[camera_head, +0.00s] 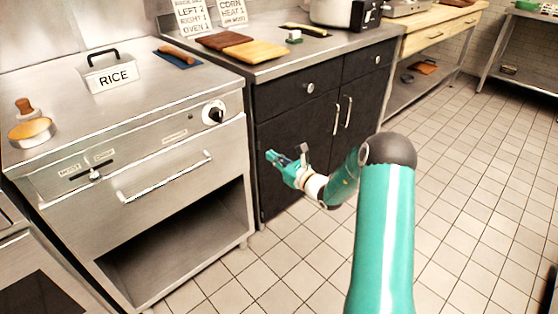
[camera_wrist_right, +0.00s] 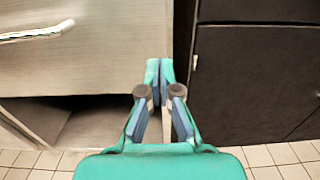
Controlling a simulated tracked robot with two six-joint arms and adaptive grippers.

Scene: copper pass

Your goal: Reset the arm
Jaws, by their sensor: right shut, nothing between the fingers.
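My right gripper (camera_head: 282,163) hangs in the air in front of the dark cabinet (camera_head: 290,125), over the tiled floor. In the right wrist view its fingers (camera_wrist_right: 160,75) come together at the tips with nothing between them. Behind them in that view are the steel counter unit on the left and the dark cabinet door (camera_wrist_right: 255,75) on the right. My left gripper does not show.
A steel counter (camera_head: 130,110) on the left bears a RICE holder (camera_head: 113,75) and a round lidded thing (camera_head: 31,131). Its drawer handle (camera_head: 168,177) sticks out near my gripper. Two cutting boards (camera_head: 254,51) lie on the counter behind. The floor (camera_head: 460,200) at right is clear.

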